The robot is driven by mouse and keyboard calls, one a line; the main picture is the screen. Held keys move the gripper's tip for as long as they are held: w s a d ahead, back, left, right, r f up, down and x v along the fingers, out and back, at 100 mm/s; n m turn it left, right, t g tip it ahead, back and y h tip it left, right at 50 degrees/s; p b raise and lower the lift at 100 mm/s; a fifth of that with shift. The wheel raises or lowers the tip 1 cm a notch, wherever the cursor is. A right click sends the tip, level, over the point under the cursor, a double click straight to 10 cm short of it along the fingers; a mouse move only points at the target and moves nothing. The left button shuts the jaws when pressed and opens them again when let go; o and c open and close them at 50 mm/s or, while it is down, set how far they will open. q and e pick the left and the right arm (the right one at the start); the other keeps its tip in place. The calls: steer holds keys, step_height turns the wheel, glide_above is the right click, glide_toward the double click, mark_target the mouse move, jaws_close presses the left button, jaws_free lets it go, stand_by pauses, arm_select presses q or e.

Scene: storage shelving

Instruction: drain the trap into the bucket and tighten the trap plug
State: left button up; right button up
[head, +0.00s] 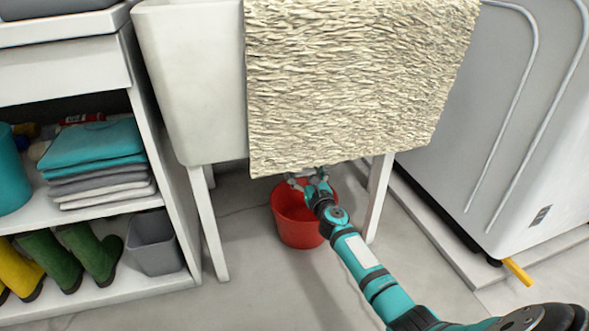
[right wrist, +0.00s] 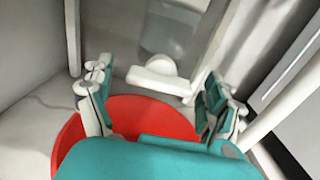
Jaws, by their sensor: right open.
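The red bucket (head: 290,230) stands on the floor under the sink; it also shows below the fingers in the right wrist view (right wrist: 150,112). My right gripper (head: 306,178) is over the bucket's back rim, just below the hanging towel's lower edge. In the right wrist view its fingers (right wrist: 157,72) are spread wide with nothing held. A white fitting with a rounded end (right wrist: 160,76), which looks like part of the trap, shows between and beyond the fingertips, apart from them. The towel hides the trap in the head view. I cannot make out the plug clearly. My left gripper is out of view.
A cream textured towel (head: 350,80) hangs over the front of the white sink (head: 195,85). Sink legs (head: 208,225) stand either side of the bucket. Shelving (head: 165,160) with towels and boots is at left, a white appliance (head: 500,120) at right. Floor in front is clear.

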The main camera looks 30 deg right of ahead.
steer(key=shift+w+d, duration=0.1)
steer(key=shift+w, duration=0.15)
steer(key=c, duration=1.2)
steer(key=shift+o, duration=0.2)
